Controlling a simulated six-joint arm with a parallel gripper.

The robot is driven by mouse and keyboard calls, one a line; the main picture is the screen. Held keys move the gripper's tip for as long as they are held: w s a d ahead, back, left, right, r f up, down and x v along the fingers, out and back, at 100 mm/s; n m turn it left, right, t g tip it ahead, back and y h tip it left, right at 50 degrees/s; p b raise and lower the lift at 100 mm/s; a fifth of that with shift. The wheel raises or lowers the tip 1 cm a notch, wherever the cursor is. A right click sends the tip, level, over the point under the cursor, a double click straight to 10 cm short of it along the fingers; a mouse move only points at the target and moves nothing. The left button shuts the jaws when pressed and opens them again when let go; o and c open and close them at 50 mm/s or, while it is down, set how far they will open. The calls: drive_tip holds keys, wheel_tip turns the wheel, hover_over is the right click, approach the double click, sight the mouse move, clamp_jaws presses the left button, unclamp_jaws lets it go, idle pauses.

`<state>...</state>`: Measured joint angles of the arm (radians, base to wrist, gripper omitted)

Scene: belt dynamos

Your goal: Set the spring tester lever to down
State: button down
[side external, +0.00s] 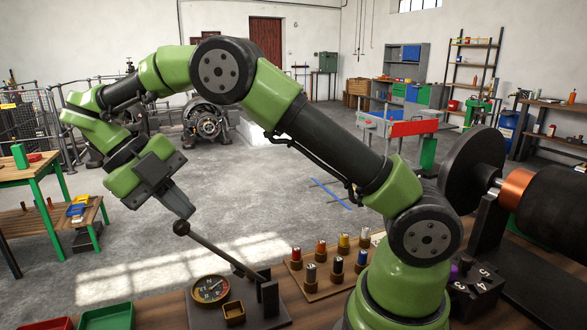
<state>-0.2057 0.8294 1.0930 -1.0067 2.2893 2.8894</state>
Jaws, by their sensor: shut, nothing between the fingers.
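The spring tester (247,312) stands on the wooden bench at the bottom of the side external view. Its lever (222,252) is a thin dark rod with a round black knob (181,228) at its free end. The lever slants up and to the left from a black bracket (268,290). My gripper (184,213) is shut with nothing in it. Its fingertips point down just above the knob. I cannot tell whether they touch it.
A round brass-rimmed dial (210,289) and a small wooden box (234,312) sit left of the bracket. A wooden board (322,287) with several coloured-top pegs is to the right. Green (108,317) and red (46,324) trays lie at the bottom left.

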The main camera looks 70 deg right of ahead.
drive_tip(key=w+a+f, duration=0.4)
drive_tip(key=f, duration=0.3)
drive_tip(key=shift+w+a, duration=0.25)
drive_tip(key=shift+a, duration=0.1)
drive_tip(key=shift+r, duration=0.1)
idle(0.7)
